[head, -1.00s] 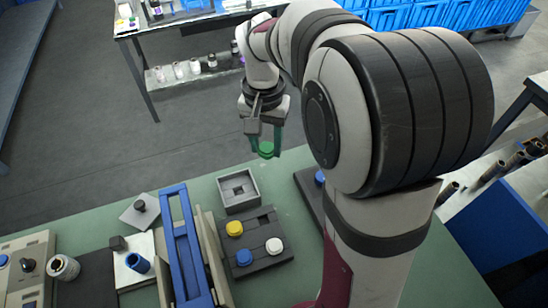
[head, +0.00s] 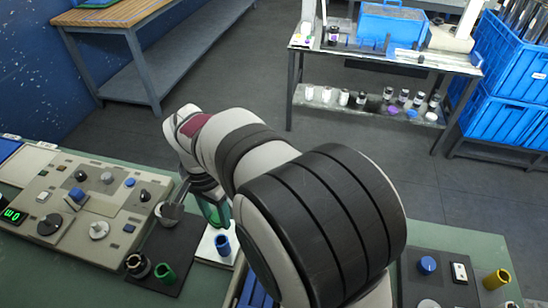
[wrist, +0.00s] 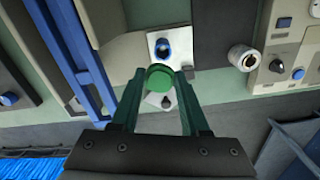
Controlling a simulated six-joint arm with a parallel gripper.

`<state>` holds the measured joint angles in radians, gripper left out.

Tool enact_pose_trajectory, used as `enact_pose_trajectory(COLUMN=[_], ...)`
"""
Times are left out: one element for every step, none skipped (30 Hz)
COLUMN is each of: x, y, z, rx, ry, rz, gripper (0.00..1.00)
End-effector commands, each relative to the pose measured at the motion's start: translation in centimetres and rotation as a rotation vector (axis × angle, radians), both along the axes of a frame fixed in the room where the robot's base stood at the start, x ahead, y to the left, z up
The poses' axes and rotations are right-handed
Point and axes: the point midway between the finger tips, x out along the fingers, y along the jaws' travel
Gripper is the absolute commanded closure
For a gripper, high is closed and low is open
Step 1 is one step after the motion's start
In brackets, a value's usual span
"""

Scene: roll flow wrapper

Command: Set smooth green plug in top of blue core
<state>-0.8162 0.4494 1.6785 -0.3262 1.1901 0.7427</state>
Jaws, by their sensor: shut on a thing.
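My gripper (head: 216,222) is shut on the smooth green plug (wrist: 159,77), a round bright green disc held between the dark green fingertips in the wrist view. The head view cannot clearly part plug from fingers. The blue core (head: 222,245) is a short hollow blue tube on a white plate (head: 208,251). In the wrist view the core (wrist: 162,48) stands just beyond the plug, with its open end showing. The plug and the core look apart; the height between them is hard to judge.
A dark mat (head: 172,245) left of the plate bears a green tube (head: 165,273) and a white-and-black roll (head: 138,265). A control panel (head: 75,215) with knobs lies further left. A blue rail (wrist: 72,45) runs beside the plate in the wrist view.

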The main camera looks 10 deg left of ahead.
Motion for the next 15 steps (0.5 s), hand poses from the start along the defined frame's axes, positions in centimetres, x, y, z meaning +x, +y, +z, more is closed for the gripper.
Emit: enact_pose_trajectory(x=[-0.4, -0.5, -0.6, -0.6, -0.6, -0.6, -0.6, -0.6, -0.6, -0.6, -0.6, -0.6, -0.6, -0.6, -0.6], y=[0.5, 0.6, 0.7, 0.7, 0.7, 0.7, 0.7, 0.7, 0.7, 0.6, 0.7, 0.7, 0.7, 0.7, 0.7], z=[-0.2, -0.4, -0.7, -1.0, -1.4, -1.8, -2.2, -2.6, -3.2, -3.5, -3.9, -4.2, -4.5, -4.8, -5.0], rx=[0.0, 0.0, -0.001, -0.002, -0.002, -0.002, -0.001, -0.002, -0.002, -0.003, -0.002, -0.001, -0.001, -0.001, -0.001], ry=[0.0, 0.0, 0.0, 0.001, 0.001, 0.001, 0.001, 0.001, 0.001, 0.002, 0.001, 0.0, 0.0, 0.0, 0.001], rz=[-0.002, -0.005, -0.008, -0.009, -0.01, -0.011, -0.01, -0.01, -0.01, -0.01, -0.01, -0.011, -0.01, -0.01, -0.011], gripper=[1.0, 1.0, 1.0, 1.0, 1.0, 1.0, 1.0, 1.0, 1.0, 1.0, 1.0, 1.0, 1.0, 1.0, 1.0])
